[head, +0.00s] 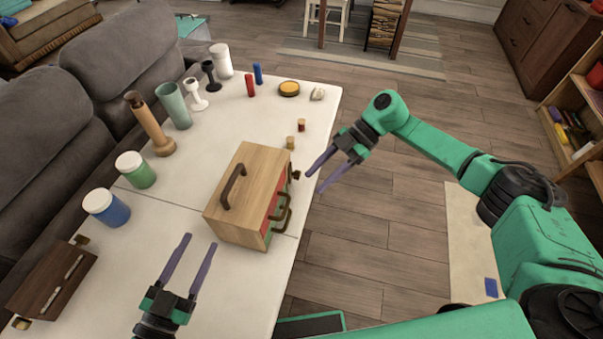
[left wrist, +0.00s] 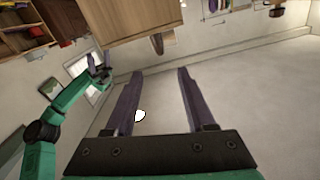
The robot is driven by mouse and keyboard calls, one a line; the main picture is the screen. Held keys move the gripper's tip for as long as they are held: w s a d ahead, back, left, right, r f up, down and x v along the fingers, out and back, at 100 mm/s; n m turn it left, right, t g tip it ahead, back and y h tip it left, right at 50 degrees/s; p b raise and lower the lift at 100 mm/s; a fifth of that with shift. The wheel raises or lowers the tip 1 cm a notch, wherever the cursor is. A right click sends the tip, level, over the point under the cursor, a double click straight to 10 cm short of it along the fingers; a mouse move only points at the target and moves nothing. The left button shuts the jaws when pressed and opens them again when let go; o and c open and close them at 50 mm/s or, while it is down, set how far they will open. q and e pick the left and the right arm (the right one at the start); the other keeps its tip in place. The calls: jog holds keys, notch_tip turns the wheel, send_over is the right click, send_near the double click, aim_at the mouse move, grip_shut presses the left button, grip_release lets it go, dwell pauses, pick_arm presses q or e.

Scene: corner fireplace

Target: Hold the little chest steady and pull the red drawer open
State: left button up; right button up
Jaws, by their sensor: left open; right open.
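The little wooden chest (head: 240,193) stands on the white table, with a dark handle on its top. Its drawer side faces right; a red drawer (head: 275,192) shows there above a green one, with dark pulls sticking out. My left gripper (head: 193,242) is open and empty over the table, nearer than the chest and apart from it. In the left wrist view the open fingers (left wrist: 155,75) have nothing between them, and a wooden face of the chest (left wrist: 140,22) is at the top. My right gripper (head: 317,182) is open just right of the drawer side, not visibly touching it.
The white table (head: 235,115) carries a blue-bodied jar (head: 106,207), a green-bodied jar (head: 136,170), a teal cup (head: 174,106), a wooden mill (head: 150,125) and small items at the back. A dark wooden box (head: 52,280) sits at the near left. A grey sofa borders the left.

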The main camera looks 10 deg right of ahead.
aim_at(222, 201)
pick_arm(q)
jog(key=x, duration=1.4)
jog(key=shift+w+d, duration=0.2)
jog(key=shift+w, duration=0.1)
jog(key=shift+c, duration=0.3)
grip_shut()
dwell(0.5)
